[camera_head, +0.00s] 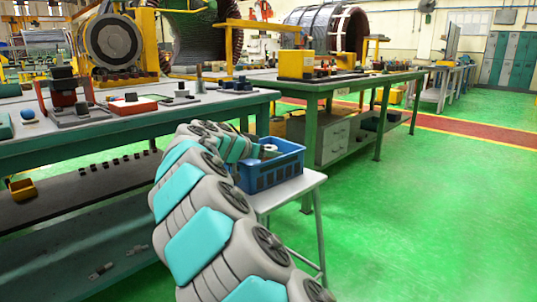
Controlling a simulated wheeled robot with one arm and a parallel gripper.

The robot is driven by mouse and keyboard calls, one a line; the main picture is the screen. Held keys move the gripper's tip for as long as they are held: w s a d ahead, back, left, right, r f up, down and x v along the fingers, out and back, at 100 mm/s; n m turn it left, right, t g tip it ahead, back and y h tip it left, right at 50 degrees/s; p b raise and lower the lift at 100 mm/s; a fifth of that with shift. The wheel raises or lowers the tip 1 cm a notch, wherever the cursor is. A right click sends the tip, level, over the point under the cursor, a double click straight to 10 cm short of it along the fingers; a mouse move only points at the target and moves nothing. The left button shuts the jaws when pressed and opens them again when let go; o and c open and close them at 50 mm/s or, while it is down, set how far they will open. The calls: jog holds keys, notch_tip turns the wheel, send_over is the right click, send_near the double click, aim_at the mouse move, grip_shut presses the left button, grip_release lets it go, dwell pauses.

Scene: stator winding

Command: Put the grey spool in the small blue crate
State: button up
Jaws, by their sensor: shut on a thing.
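The small blue crate (270,175) stands on a small white table in the middle of the view. My arm reaches up from the bottom, and its end lies over the left part of the crate. My gripper (258,149) is small and partly hidden by my own arm, at the crate's opening. It is shut on a small pale grey piece that looks like the grey spool (269,149). The spool is over or just inside the crate; I cannot tell whether it touches the bottom. The inside of the crate is mostly hidden by its front wall and my arm.
The small white table (290,190) has a narrow free strip around the crate. A long green workbench (60,145) with tools and parts is at left, with a lower shelf. Another green bench (340,85) stands behind. The green floor at right is clear.

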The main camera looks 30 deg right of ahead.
jog(key=shift+f, duration=0.2)
jog(key=o, duration=1.1)
jog(key=shift+r, duration=0.15)
jog(key=shift+r+p, duration=0.65)
jog(key=shift+p, duration=0.25)
jog(key=v, duration=1.1)
jog(key=shift+s+a+r+b, duration=0.1)
jog(key=shift+a+b, duration=0.25)
jog(key=shift+b, duration=0.05)
jog(key=shift+s, duration=0.1)
